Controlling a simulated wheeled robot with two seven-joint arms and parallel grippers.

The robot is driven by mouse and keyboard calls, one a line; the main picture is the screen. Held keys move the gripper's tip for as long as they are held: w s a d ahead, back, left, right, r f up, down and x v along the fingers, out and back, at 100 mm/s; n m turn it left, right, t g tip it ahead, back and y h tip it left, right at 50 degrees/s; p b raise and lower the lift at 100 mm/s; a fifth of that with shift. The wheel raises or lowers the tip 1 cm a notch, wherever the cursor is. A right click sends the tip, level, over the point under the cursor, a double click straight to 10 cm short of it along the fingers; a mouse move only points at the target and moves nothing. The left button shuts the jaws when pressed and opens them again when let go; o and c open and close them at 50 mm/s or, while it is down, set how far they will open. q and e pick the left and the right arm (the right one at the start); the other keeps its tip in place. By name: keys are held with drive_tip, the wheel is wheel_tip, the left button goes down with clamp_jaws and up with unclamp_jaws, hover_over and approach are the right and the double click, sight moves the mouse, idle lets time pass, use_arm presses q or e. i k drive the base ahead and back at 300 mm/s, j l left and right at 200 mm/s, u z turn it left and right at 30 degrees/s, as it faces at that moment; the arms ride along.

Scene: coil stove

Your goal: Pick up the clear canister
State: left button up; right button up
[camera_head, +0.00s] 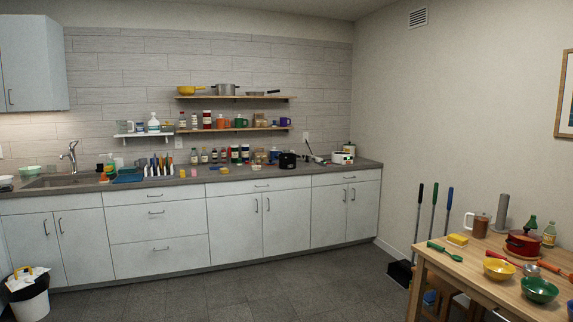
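I cannot single out the clear canister with certainty at this distance. One see-through container with tan contents (260,118) stands on the lower wooden shelf, between a green pot and a purple mug. Another similar tan-filled container (259,157) stands on the counter, right of a row of bottles and jars. A clear jug-like vessel (122,127) is on the white shelf at the left. Neither of my grippers is in view.
A long grey counter (225,176) over white cabinets lines the back wall, crowded with bottles and pots. A wooden table (470,275) with bowls and a red pot is at the right. A bin (30,300) stands at the left. The middle floor (240,295) is clear.

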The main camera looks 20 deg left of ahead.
sight(256, 161)
drive_tip(key=i+u, duration=0.25)
drive_tip(key=i, duration=3.05)
drive_tip(key=i+u, duration=0.15)
drive_tip(key=i, duration=2.35)
